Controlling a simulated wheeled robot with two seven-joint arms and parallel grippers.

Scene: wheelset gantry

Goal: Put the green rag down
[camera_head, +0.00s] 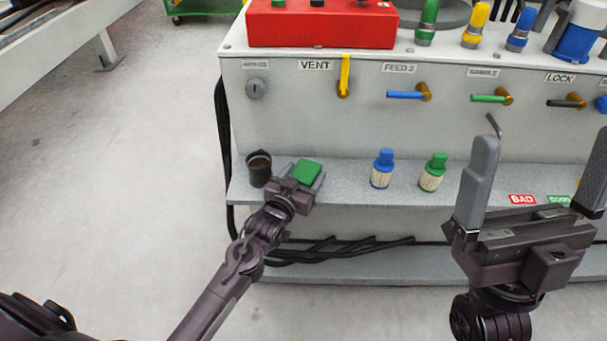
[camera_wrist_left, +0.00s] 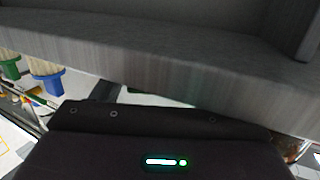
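The green rag (camera_head: 307,172) is a small folded block at the left end of the grey shelf (camera_head: 345,190) in the head view. My left gripper (camera_head: 306,174) is there, with its fingers on either side of the rag, and looks shut on it. I cannot tell whether the rag touches the shelf. The left wrist view shows mostly the dark gripper body and a grey ledge, so the fingertips are hidden there. My right gripper (camera_head: 545,142) is wide open and empty in front of the shelf's right part.
A dark cup (camera_head: 259,171) stands just left of my left gripper. The panel with valve handles (camera_head: 405,95) rises behind. Red BAD label (camera_head: 522,199) lies at right.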

